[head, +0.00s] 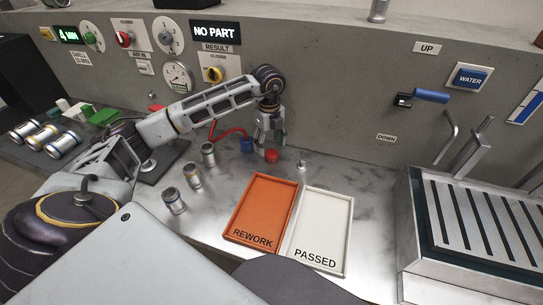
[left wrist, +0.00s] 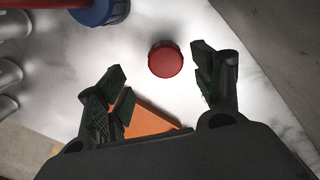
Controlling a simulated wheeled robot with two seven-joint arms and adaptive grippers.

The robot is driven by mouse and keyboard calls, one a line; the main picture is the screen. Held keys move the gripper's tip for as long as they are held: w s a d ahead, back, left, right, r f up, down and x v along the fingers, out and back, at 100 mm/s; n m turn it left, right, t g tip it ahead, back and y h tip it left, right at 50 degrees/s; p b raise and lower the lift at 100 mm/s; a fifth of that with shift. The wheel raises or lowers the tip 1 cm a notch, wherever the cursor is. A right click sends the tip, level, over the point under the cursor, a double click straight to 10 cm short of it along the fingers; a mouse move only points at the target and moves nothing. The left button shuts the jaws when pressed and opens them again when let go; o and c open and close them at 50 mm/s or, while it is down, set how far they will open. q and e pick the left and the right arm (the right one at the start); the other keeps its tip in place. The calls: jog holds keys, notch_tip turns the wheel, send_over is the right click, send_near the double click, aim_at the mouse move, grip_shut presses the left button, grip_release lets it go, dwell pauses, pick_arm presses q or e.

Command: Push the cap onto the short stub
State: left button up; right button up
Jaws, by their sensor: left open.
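A red cap (head: 271,156) stands on the metal bench below my left gripper (head: 268,138). In the left wrist view the red cap (left wrist: 165,60) shows from above, in the gap between the fingers of the left gripper (left wrist: 158,82). The fingers are apart, and the jaws hold nothing. A small metal piece (head: 303,166) stands to the right of the cap; I cannot tell whether it is the short stub. A blue fitting (head: 247,146) on a red hose is just left of the cap; it also shows in the left wrist view (left wrist: 101,11). My right gripper is not in view.
An orange REWORK tray (head: 288,181) and a white PASSED tray (head: 349,213) lie in front. Several metal cylinders, one here (head: 174,202), stand to the left. The grey panel (head: 330,100) rises close behind the gripper. A slatted basin (head: 408,225) is at the right.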

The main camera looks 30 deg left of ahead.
aim_at(272, 153)
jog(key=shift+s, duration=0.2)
pick_arm(q)
jog(key=shift+d+f, duration=0.1)
jog(key=shift+f, duration=0.3)
jog(key=f, duration=0.2)
jog(key=shift+w+d+f, duration=0.2)
jog(key=shift+w+f, duration=0.1)
jog(key=shift+f, duration=0.9)
jog(key=c, duration=1.1)
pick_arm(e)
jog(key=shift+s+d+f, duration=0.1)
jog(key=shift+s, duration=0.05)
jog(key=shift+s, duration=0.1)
